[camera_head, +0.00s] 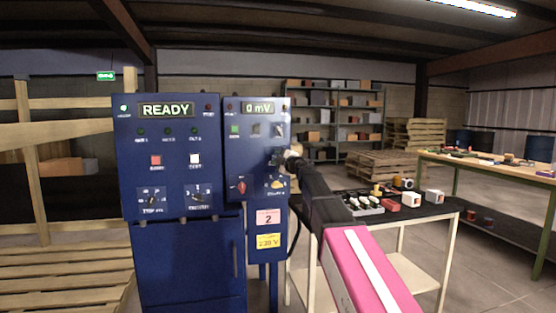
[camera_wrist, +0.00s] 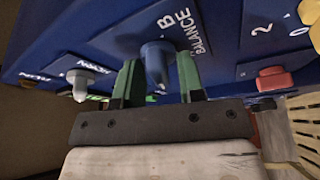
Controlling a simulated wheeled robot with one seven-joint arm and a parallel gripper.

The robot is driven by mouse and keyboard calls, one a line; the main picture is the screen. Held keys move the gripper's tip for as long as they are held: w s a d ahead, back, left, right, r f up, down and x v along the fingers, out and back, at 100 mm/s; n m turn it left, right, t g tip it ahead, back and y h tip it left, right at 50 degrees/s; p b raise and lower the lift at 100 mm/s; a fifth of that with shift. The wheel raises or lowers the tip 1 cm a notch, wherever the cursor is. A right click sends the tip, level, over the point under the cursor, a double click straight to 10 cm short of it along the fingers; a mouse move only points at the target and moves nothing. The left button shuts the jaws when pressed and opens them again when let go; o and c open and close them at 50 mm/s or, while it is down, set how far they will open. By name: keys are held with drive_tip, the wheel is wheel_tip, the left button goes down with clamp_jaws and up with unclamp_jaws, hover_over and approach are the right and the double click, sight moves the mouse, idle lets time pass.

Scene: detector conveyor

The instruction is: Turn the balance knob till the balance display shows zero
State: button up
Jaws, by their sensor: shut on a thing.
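The balance knob (camera_wrist: 157,62) is a blue-grey knob on the panel beside the printed word BALANCE in the wrist view. The green fingers of my gripper (camera_wrist: 158,78) stand on both sides of it and are shut on it. In the head view my gripper (camera_head: 282,157) reaches the right side of the smaller blue panel (camera_head: 256,205) and hides the knob. The balance display (camera_head: 257,107) at the top of that panel reads 0 mV.
The larger blue cabinet (camera_head: 178,215) shows READY. A black-topped cart (camera_head: 437,207) with several small items stands right of the panel.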

drive_tip(key=shift+n, duration=0.4)
drive_tip(key=o, duration=0.6)
drive_tip(key=shift+c, duration=0.2)
drive_tip(key=shift+s, duration=0.15)
drive_tip(key=v, duration=1)
drive_tip(key=shift+s+d, duration=0.2)
drive_tip(key=shift+d, duration=0.05)
